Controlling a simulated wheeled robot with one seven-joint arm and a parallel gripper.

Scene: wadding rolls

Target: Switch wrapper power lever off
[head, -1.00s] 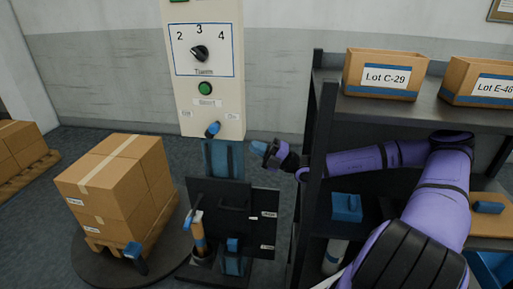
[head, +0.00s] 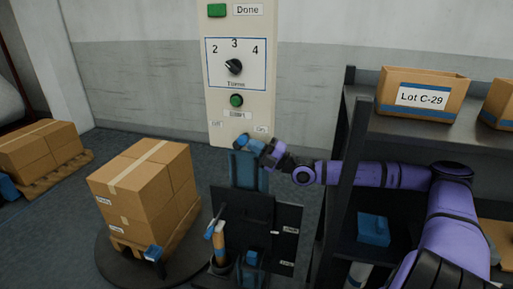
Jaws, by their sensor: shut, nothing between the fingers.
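The power lever (head: 242,139) is a short lever with a blue knob low on the pale wrapper panel (head: 215,105). It sits below and between two small labels, the left one (head: 217,124) too blurred to read surely and the right one (head: 261,128) seeming to read On. My gripper (head: 257,146) is shut and empty, its blue fingertips just right of the knob. I cannot tell whether they touch it. The lever's base is hard to make out.
A green Done light (head: 217,10), a Turns dial (head: 234,67) and a green button (head: 236,100) are higher on the panel. Stacked cartons (head: 145,190) stand on a turntable at left.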

